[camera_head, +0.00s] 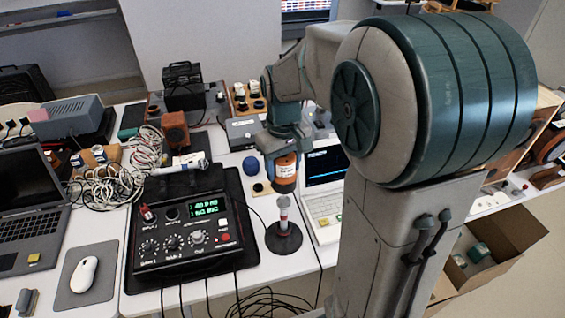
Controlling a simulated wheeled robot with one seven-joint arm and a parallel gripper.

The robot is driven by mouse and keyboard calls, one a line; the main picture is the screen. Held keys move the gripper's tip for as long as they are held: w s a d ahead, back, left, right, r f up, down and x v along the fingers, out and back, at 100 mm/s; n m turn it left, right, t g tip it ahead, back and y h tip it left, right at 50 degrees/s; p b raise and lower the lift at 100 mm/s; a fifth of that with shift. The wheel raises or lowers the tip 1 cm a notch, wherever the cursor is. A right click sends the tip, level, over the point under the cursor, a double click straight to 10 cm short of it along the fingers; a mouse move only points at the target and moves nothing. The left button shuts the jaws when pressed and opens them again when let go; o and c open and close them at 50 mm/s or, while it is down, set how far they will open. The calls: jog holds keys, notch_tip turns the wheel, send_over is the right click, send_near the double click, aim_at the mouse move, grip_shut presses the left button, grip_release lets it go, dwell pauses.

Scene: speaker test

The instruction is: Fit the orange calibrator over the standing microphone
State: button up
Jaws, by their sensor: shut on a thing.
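The orange calibrator (285,172) is a short orange cylinder with a dark lower rim. My gripper (282,150) is shut on its upper part and holds it upright in the air. The standing microphone (284,212) is a slim grey and reddish post with a pale top on a round black base (284,238) on the white table. The calibrator appears above the microphone in the picture, with a small gap between them. I cannot tell from this one view how well they line up in depth.
A black meter box (190,235) with green displays stands left of the microphone. A white device with a dark screen (323,200) is close on the right. A blue ball (251,165) lies behind. Cables, a mouse (84,274) and a laptop (30,205) fill the left.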

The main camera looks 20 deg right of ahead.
aim_at(283, 197)
jog(key=shift+f+b, duration=2.5)
jog(key=shift+f, duration=1.05)
jog(key=shift+f+b, duration=0.35)
jog(key=shift+f, duration=0.2)
jog(key=o, duration=1.3)
jog(key=shift+c, duration=0.2)
jog(key=shift+r, duration=0.1)
